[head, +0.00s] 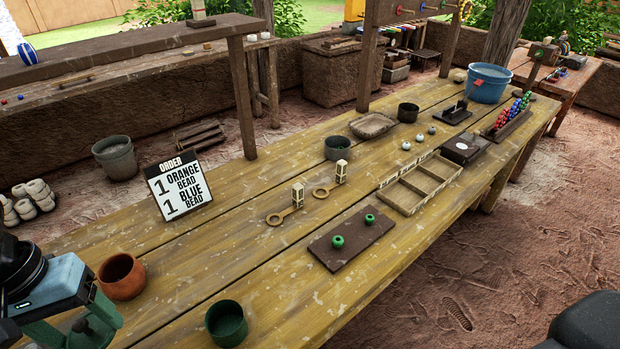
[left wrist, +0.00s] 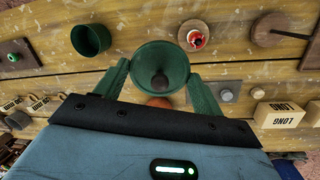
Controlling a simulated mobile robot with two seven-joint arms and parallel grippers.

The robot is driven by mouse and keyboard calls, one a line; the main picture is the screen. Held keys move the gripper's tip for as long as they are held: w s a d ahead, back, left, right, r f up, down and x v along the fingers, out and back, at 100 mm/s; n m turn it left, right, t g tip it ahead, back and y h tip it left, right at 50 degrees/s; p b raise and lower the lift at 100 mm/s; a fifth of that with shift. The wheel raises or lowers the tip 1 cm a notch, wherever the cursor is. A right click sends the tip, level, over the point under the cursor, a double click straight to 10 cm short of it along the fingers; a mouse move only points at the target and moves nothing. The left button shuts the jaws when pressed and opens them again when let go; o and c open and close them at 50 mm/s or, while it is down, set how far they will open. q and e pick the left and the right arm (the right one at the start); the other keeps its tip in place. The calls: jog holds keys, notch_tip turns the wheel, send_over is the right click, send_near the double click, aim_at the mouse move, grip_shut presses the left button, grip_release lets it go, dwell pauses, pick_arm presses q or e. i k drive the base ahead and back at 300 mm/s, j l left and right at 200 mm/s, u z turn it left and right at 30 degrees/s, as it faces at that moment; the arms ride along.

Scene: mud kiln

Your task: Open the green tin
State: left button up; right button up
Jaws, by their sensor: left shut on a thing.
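In the head view an open green tin (head: 226,323) stands upright on the near table edge, dark inside. It also shows in the left wrist view (left wrist: 90,38), at the left of my gripper. My left gripper (head: 75,328) is low at the left, beside that tin and apart from it. In the left wrist view its two green fingers (left wrist: 158,82) are shut on a round green lid (left wrist: 146,58) with a dark knob. What lies under the lid is hidden. My right gripper is not in view.
A terracotta pot (head: 121,276) stands close behind my left gripper. An order card (head: 178,185) asks for one orange and one blue bead. A dark board (head: 350,239) bears two green beads. A divided wooden tray (head: 421,184) lies farther right. Bare tabletop lies between.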

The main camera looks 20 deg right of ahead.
aim_at(226, 320)
jog(key=i+l+z, duration=1.05)
jog(key=i, duration=0.15)
